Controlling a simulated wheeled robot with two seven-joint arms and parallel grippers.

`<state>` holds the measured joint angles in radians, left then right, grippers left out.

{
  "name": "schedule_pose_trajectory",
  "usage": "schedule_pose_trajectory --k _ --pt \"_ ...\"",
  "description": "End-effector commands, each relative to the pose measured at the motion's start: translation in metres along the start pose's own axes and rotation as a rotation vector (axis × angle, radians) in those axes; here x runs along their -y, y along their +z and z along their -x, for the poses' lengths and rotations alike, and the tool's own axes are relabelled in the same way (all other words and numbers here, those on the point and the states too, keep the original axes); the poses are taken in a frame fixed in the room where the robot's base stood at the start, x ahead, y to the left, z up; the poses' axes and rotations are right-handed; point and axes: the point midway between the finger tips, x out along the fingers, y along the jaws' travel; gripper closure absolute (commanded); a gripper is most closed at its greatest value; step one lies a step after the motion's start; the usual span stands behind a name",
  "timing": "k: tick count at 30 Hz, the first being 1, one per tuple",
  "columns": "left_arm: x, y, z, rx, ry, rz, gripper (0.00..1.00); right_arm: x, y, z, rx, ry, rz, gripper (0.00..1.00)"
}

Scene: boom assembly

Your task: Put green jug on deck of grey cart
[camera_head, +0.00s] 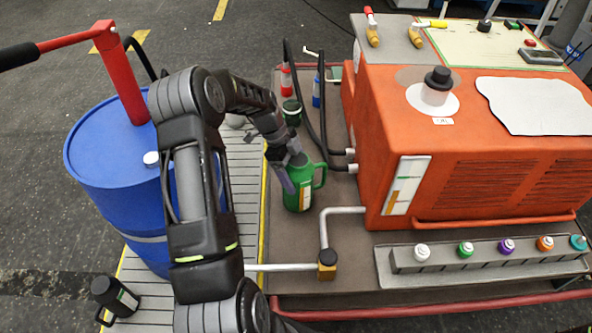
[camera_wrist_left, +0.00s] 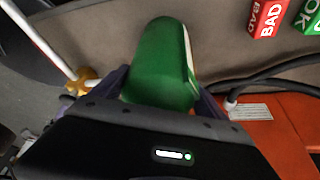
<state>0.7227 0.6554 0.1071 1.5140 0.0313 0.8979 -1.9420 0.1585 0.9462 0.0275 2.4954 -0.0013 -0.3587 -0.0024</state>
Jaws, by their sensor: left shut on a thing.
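The green jug (camera_head: 301,188), with a dark cap, a side handle and a pale label, is upright over the grey-brown deck (camera_head: 290,240) in front of the orange machine. I cannot tell whether its base touches the deck. My left gripper (camera_head: 290,178) is shut on the green jug, with a finger against its side. In the left wrist view the jug (camera_wrist_left: 160,65) lies between the fingers of the left gripper (camera_wrist_left: 160,92). My right gripper is not in view.
The orange machine (camera_head: 390,150) stands right of the jug, with a bent pipe (camera_head: 325,225) nearby. A dark green container (camera_head: 291,112) and red and blue bottles stand behind. A blue drum (camera_head: 105,170) and a black jug (camera_head: 118,298) are left, by grey slats (camera_head: 245,180).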

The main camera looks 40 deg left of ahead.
Motion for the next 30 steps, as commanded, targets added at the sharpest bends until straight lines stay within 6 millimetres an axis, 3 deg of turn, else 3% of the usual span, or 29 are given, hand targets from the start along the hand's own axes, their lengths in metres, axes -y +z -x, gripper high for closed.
schedule_pose_trajectory --k 5,6,11,22,30 --pt "0.001 0.000 -0.001 -0.001 -0.003 -0.001 0.89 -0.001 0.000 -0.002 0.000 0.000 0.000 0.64" --pt "0.000 0.000 -0.001 0.000 0.000 0.000 0.13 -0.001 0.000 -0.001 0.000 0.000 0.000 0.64" --pt "0.000 0.000 -0.001 0.000 0.000 0.000 0.00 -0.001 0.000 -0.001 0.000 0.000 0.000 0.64" --pt "0.000 0.000 0.004 0.000 -0.001 0.000 0.00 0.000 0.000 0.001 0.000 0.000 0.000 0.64" --pt "0.001 -0.001 0.045 0.001 -0.004 -0.001 0.00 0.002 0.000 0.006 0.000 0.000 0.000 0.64"
